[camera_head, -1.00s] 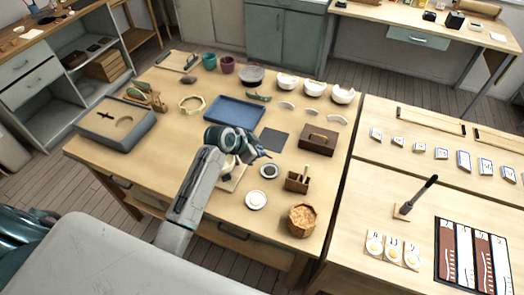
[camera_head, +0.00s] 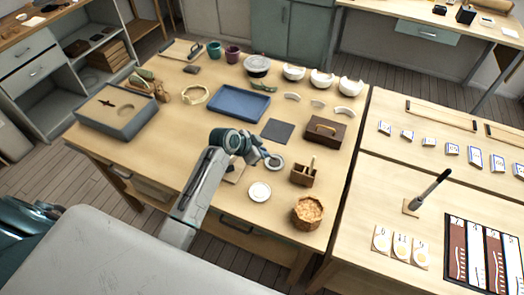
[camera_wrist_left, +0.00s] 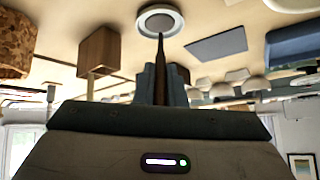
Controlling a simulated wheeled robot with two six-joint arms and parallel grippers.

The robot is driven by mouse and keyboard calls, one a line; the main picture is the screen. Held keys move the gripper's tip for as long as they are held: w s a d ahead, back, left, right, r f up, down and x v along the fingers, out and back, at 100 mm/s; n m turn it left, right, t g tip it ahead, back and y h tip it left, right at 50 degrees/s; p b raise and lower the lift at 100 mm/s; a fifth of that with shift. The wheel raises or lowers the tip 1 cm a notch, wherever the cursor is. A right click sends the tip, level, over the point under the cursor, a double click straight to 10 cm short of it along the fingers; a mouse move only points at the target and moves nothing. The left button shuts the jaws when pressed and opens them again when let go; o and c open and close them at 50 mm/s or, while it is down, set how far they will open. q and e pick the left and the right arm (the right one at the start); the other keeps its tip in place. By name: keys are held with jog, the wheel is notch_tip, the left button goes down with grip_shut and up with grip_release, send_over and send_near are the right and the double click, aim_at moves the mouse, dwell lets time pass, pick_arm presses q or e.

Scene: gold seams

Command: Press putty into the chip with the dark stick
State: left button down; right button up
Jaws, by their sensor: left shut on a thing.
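My left gripper (camera_head: 262,155) is shut on a dark stick, over the front middle of the table. The left wrist view shows the slim dark stick (camera_wrist_left: 160,58) between the blue-grey fingers (camera_wrist_left: 162,82), pointing toward a round pale dish (camera_wrist_left: 145,12) with dark grey contents. That dish (camera_head: 274,168) shows at the fingertips in the head view. I cannot tell whether the stick touches the contents. Three white bowls (camera_head: 321,81) with uneven rims stand at the back right; I cannot tell which has the chip. My right gripper is not in view.
A white dish (camera_head: 260,192), wooden holder (camera_head: 303,176) and woven basket (camera_head: 308,214) stand in front and right. A dark mat (camera_head: 277,131), blue tray (camera_head: 239,103) and brown box (camera_head: 325,131) lie behind. Pale curved pieces (camera_head: 318,104) lie before the bowls.

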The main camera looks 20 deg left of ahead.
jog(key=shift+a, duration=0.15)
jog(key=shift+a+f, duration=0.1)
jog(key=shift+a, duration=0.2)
pick_arm(q)
jog(key=shift+f+b, duration=0.35)
jog(key=shift+f, duration=0.15)
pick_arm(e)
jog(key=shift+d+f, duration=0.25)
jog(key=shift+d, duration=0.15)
pick_arm(q)
jog(key=shift+f, duration=0.15)
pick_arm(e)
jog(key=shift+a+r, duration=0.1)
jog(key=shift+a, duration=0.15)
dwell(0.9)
pick_arm(q)
notch_tip(320, 180, up, 2)
jog(key=shift+r+p, duration=0.1)
jog(key=shift+p, duration=1.1)
notch_tip(320, 180, up, 3)
jog(key=shift+f+p, duration=0.1)
jog(key=shift+p, duration=1.05)
jog(key=shift+r, duration=1.05)
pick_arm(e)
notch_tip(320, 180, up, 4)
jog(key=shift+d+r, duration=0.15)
